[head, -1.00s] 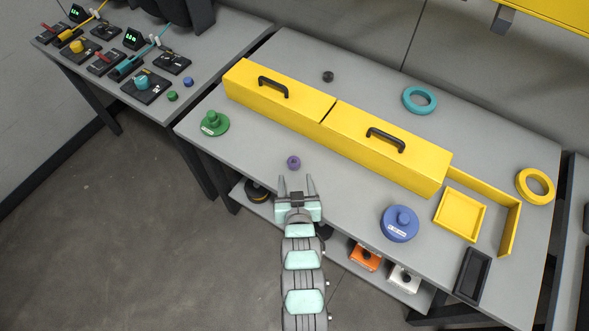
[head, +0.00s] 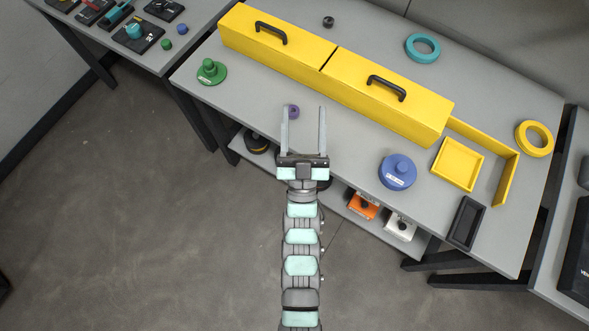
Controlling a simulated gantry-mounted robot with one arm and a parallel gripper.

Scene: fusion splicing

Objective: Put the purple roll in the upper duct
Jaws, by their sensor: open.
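The purple roll (head: 293,112) is a small ring lying on the grey table near its front edge. My gripper (head: 307,112) is open, its two long fingers pointing away from me; in the picture the roll appears between them, closer to the left finger. I cannot tell whether the fingers are at the roll's height or above it. Two long yellow boxes with black handles, the left one (head: 275,45) and the right one (head: 385,97), lie end to end behind the roll and look closed. I cannot tell which part is the upper duct.
A green knobbed disc (head: 211,73) is left of the roll. A blue one (head: 397,172), a yellow tray (head: 458,165) and a black tray (head: 466,222) are to the right. Teal (head: 422,47) and yellow rings (head: 534,139) lie farther back. Table in front of the boxes is mostly clear.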

